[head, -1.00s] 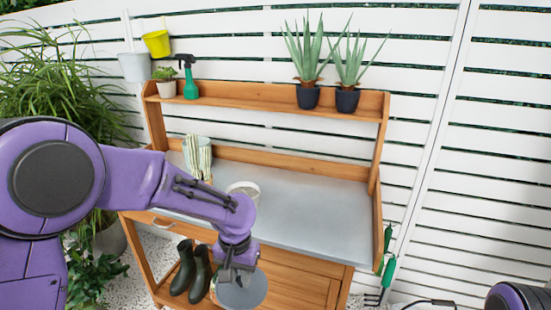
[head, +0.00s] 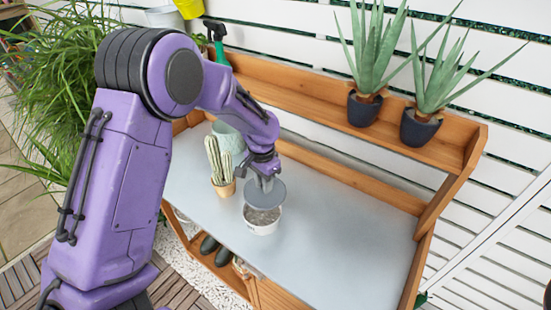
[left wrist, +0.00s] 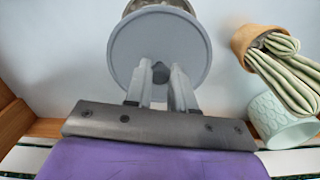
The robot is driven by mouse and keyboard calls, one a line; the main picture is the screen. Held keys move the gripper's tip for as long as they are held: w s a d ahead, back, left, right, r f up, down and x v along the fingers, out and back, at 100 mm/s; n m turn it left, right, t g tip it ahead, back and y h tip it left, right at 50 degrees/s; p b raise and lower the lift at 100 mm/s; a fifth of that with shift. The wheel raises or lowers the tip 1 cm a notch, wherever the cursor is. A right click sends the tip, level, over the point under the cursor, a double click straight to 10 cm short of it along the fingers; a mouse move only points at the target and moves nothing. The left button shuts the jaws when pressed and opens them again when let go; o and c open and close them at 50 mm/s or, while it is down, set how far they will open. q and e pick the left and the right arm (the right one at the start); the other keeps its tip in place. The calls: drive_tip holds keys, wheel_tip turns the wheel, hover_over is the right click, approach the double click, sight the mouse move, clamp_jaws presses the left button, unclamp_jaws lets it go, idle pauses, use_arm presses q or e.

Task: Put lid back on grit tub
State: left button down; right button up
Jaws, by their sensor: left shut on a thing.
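The grit tub (head: 262,222) is a white round tub with grey grit inside, standing on the bench top. A grey round lid (head: 268,198) is held above the back part of the tub's opening, apart from a full cover, so grit shows in front of it. My left gripper (head: 266,182) is shut on the lid's knob from above. In the left wrist view the lid (left wrist: 135,50) fills the middle, with the gripper fingers (left wrist: 160,78) at its knob; part of the tub (left wrist: 158,5) shows beyond its edge. My right gripper is not in view.
A cactus in a terracotta pot (head: 224,187) stands just left of the tub, with a pale green pot (head: 228,138) behind it. The grey bench top (head: 345,235) is clear to the right. Two aloes in dark pots (head: 365,109) stand on the upper shelf.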

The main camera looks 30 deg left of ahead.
sight(257, 200)
use_arm(q)
drive_tip(key=shift+a+f, duration=0.1)
drive_tip(key=shift+s+f, duration=0.1)
drive_tip(key=shift+f, duration=0.2)
drive_tip(key=s+f, duration=0.2)
drive_tip(key=s, duration=0.1)
drive_tip(key=shift+s+f+b, duration=0.25)
drive_tip(key=shift+s+b, duration=0.05)
drive_tip(key=shift+b, duration=0.1)
drive_tip(key=shift+w+f, duration=0.75)
drive_tip(key=shift+f, duration=0.3)
drive_tip(key=shift+w+f, duration=0.2)
drive_tip(key=shift+w, duration=0.15)
drive_tip(key=shift+s+r, duration=0.15)
drive_tip(key=shift+s, duration=0.1)
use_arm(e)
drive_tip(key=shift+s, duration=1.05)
use_arm(q)
drive_tip(key=shift+w, duration=0.1)
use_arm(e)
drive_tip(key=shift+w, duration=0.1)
